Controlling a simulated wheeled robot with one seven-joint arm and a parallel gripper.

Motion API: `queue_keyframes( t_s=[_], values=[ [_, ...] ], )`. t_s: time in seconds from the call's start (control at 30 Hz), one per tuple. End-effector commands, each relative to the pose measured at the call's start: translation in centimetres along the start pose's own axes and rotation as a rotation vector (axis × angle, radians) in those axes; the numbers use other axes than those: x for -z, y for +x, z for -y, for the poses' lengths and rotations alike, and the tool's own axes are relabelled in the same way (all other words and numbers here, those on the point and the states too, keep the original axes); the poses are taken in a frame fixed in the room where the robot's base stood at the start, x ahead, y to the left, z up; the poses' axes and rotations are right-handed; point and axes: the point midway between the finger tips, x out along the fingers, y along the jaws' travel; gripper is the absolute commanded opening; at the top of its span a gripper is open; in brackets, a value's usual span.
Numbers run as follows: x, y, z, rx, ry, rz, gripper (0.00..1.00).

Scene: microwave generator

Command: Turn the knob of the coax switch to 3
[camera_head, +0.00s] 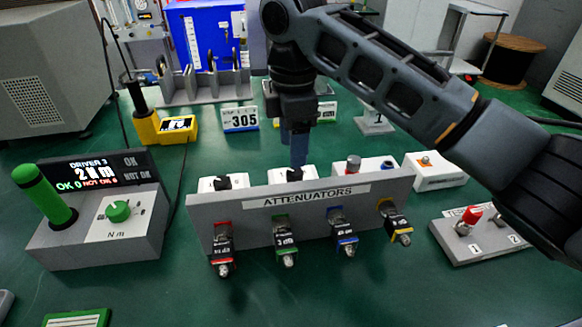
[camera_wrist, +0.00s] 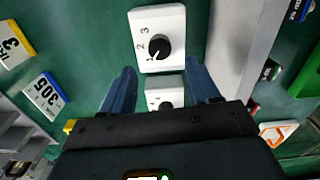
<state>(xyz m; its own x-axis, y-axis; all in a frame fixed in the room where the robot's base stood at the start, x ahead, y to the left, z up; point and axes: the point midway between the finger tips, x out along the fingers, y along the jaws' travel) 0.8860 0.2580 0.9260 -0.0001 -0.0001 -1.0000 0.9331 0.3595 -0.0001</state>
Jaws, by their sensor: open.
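A white switch box (camera_wrist: 170,18) with a black knob (camera_wrist: 159,47) and the numbers 1, 2 and 3 lies ahead of the fingertips in the wrist view. The white pointer line on the knob appears to face 1. A similar box (camera_wrist: 165,82) with a black knob shows lower, between the fingers, partly hidden. In the head view, two white boxes with black knobs, left (camera_head: 222,183) and right (camera_head: 292,175), stand behind the attenuator rack. I cannot read which is labelled coax switch. My gripper (camera_head: 298,155) is open and empty, pointing down above the right one; its fingers (camera_wrist: 160,74) appear apart from the knobs.
The grey attenuator rack (camera_head: 390,186) stands directly in front of the white boxes. A torque driver station (camera_head: 100,225) is at left, and a red-knobbed box (camera_head: 475,240) is at right. Sign 305 (camera_head: 240,118) stands behind.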

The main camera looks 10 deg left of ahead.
Motion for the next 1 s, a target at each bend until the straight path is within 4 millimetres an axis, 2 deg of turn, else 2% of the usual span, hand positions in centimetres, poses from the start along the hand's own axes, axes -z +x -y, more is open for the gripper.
queue_keyframes(
  t_s=[0.1, 0.33, 0.5, 0.73, 1.0],
  values=[
    [0.0, 2.1, 0.1, 0.003, 0.001, 0.000, 0.60],
    [0.0, 5.0, 0.1, 0.002, 0.001, 0.001, 0.60],
    [0.0, 5.9, 0.0, 0.001, 0.001, 0.001, 0.60],
    [0.0, 6.0, 0.0, 0.000, 0.001, 0.001, 0.60],
    [0.0, 6.0, 0.0, 0.000, 0.000, 0.001, 0.36]
  ],
)
